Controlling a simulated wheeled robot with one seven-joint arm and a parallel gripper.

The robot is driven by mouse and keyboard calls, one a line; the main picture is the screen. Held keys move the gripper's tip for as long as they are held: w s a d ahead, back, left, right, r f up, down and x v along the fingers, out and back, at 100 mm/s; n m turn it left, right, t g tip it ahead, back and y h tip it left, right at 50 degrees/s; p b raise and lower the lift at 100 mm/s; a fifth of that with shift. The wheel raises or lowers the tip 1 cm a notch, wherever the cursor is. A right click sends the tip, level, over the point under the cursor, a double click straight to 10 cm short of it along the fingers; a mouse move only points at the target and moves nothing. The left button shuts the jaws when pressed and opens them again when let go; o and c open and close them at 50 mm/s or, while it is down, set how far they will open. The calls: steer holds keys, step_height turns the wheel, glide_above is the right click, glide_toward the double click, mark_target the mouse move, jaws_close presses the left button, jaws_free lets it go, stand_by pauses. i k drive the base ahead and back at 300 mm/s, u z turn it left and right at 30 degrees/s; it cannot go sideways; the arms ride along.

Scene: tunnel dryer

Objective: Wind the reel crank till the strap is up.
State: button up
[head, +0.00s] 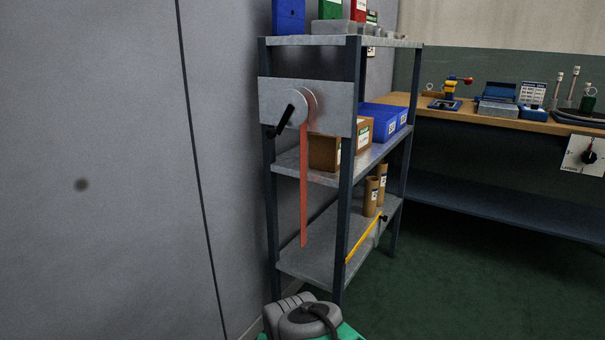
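The reel (308,104) is a grey drum on a metal plate (336,97) fixed to the end of a shelf rack. Its crank (287,116) is a black arm on the drum's face, slanting down to the left, with a black handle (276,132) at its lower end. The red strap (304,190) hangs straight down from the reel. Its free end is near the level of the lower shelf. My gripper is not in view, and nothing is touching the crank or the strap.
The rack (348,210) holds cardboard boxes (324,153), a blue bin (384,118) and brown tubes (371,196). A grey wall (110,170) stands close on the left. A workbench (500,122) with tools stands at the back right. Green floor (470,280) is clear at the right.

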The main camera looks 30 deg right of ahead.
mark_target(292, 110)
steer(key=z, duration=0.05)
steer(key=k, duration=0.45)
steer(key=u, duration=0.55)
steer(key=i, duration=1)
steer(key=u, duration=0.85)
